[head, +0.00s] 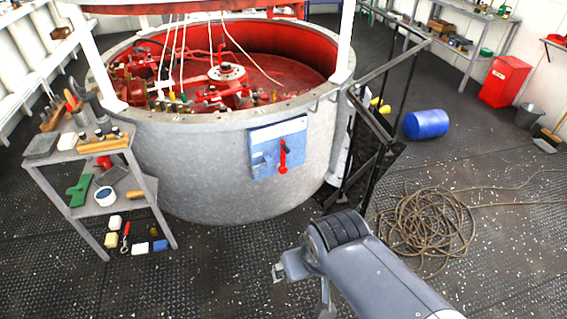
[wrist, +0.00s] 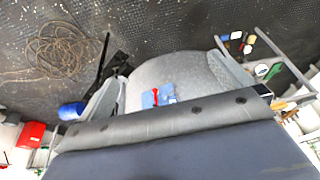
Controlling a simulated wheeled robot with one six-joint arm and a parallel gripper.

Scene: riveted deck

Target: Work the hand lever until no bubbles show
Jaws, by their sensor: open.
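The hand lever (head: 283,158) is red, with a dark part near its top. It sits on a blue panel (head: 263,139) on the outside wall of the round grey tub (head: 195,165). In the wrist view, the lever (wrist: 155,96) and the panel (wrist: 148,100) appear small and far off. My gripper (head: 303,288) is in the foreground of the head view, below and in front of the panel, apart from the lever. It is open with nothing visible in it. The panel's details are too small to show any bubbles.
A shelf unit (head: 83,155) with tools and small boxes stands left of the tub. A coil of rope (head: 425,222) lies on the floor at right. Floor before the panel is clear.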

